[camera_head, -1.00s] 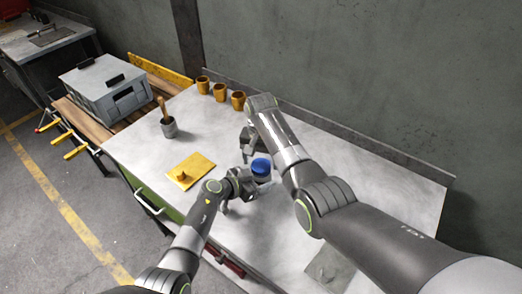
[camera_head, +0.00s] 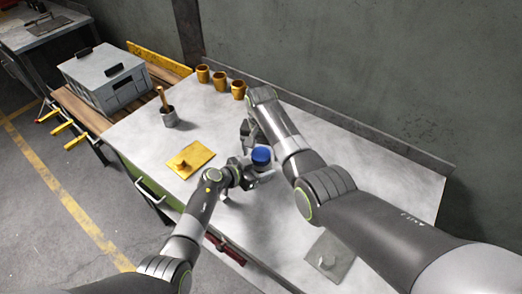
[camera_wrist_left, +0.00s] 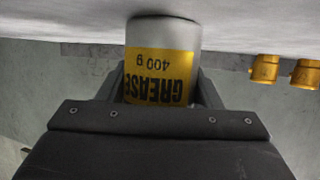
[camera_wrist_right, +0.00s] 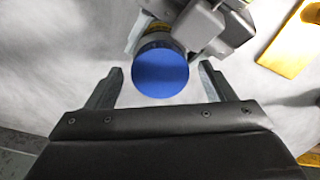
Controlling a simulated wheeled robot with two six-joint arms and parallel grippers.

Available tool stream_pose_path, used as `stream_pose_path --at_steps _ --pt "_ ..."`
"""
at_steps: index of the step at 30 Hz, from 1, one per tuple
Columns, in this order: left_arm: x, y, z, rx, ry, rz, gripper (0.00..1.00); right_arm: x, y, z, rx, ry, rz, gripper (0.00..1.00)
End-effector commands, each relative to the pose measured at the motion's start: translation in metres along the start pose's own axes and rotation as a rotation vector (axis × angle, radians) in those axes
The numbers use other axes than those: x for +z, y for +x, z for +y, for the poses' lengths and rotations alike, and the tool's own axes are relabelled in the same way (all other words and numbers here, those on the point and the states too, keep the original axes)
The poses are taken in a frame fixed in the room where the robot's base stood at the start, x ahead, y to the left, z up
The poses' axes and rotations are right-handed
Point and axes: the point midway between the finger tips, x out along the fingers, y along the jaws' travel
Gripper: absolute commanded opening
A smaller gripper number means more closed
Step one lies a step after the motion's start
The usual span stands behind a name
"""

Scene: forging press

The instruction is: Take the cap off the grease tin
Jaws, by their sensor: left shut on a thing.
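The grease tin (camera_wrist_left: 165,55) is a pale can with a yellow label, and its print appears upside down in the left wrist view. Its blue cap (camera_head: 261,154) is on top and faces the right wrist camera (camera_wrist_right: 160,72). My left gripper (camera_head: 249,176) is shut on the tin's body, with a finger on each side of it (camera_wrist_left: 163,85). My right gripper (camera_wrist_right: 160,78) is open, its fingers on either side of the cap in its view, with gaps between. Its fingers are hard to make out in the head view.
A yellow plate with a knob (camera_head: 200,152) lies left of the tin. Behind it stand a grey pot (camera_head: 170,118) with a wooden handle and several ochre cups (camera_head: 220,80). A grey plate (camera_head: 338,254) lies near the front edge. A grey box (camera_head: 103,85) stands far left.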

Motion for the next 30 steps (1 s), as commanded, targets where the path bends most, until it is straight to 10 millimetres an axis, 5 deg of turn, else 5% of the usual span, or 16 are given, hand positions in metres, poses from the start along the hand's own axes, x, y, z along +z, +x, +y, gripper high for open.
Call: stream_pose_path --at_steps 8,18,26,27,30 --pt "0.000 0.000 0.000 0.000 0.001 -0.001 0.00 0.000 -0.003 0.000 -0.001 0.000 0.001 0.76" --pt "0.000 0.000 0.000 0.000 0.001 -0.001 0.00 0.000 -0.042 0.000 -0.001 0.000 0.002 0.76" --pt "0.000 0.000 0.000 0.000 0.001 -0.001 0.00 0.000 -0.045 0.000 0.000 0.000 0.000 0.76" --pt "0.000 0.000 0.000 0.000 0.001 -0.001 0.62 0.000 -0.045 0.000 0.000 0.000 0.000 0.76" --pt "0.000 0.000 0.000 0.000 0.001 -0.001 0.75 0.000 -0.045 0.000 0.000 0.000 0.000 0.76"
